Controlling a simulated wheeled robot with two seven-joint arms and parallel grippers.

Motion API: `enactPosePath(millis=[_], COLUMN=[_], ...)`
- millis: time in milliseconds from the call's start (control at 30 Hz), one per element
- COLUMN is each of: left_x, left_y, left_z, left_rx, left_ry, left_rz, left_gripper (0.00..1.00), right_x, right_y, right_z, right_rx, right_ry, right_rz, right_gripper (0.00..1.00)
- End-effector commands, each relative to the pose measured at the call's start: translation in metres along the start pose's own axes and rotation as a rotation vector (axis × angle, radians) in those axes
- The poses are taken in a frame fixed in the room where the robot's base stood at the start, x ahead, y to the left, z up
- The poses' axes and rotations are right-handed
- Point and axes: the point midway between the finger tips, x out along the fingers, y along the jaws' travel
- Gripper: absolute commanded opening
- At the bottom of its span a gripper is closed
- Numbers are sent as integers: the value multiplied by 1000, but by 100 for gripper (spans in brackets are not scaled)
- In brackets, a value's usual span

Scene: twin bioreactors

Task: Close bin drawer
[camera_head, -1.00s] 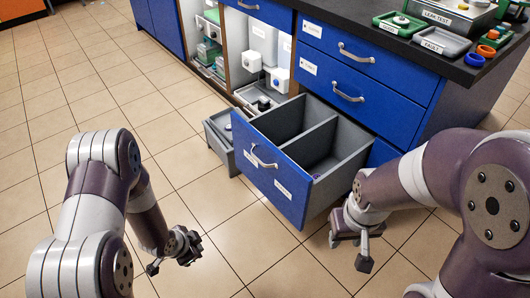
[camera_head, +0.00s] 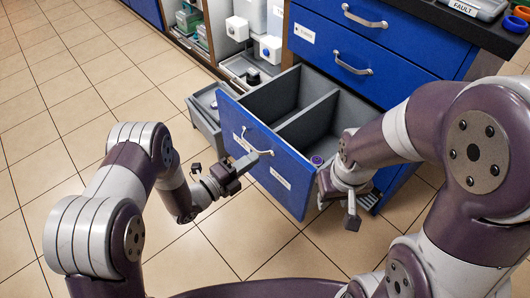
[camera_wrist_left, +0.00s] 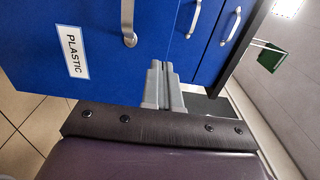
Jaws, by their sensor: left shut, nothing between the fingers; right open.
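The bin drawer is pulled well out of the blue cabinet; its blue front (camera_head: 226,113) faces me, with grey compartments (camera_head: 312,128) behind it. A curved metal handle (camera_head: 256,147) and white labels are on the front. In the left wrist view the handle (camera_wrist_left: 128,22) and a "PLASTIC" label (camera_wrist_left: 74,56) show. My left gripper (camera_head: 245,163) is shut and empty, at the drawer front just below the handle; I cannot tell whether it touches. In the left wrist view its fingers (camera_wrist_left: 161,72) point at the blue front. My right gripper (camera_head: 350,207) is open beside the drawer's right side.
A small purple ring-like item (camera_head: 317,160) lies in the drawer's near right part. Closed blue drawers (camera_head: 350,58) are above. Tiled floor (camera_head: 80,110) is clear at left.

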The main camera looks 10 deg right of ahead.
Motion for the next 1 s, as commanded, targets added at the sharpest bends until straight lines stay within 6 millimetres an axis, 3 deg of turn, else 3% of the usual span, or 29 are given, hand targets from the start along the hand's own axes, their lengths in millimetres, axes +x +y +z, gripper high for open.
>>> enactPosePath(millis=[100, 300, 833, 1000], left_x=[24, 50, 59, 72], left_y=[4, 2, 0, 2], left_z=[-1, 0, 1, 0], left_rx=[1, 1, -1, 1], left_ry=[3, 0, -2, 1], left_rz=[-1, -1, 1, 1], left_gripper=[0, 0, 0, 0], right_x=[14, 25, 26, 32], right_y=[0, 0, 0, 0], right_z=[2, 3, 3, 4], right_rx=[0, 0, 0, 0], right_ry=[0, 0, 0, 0], right_rz=[0, 0, 0, 0], right_gripper=[43, 43, 43, 43])
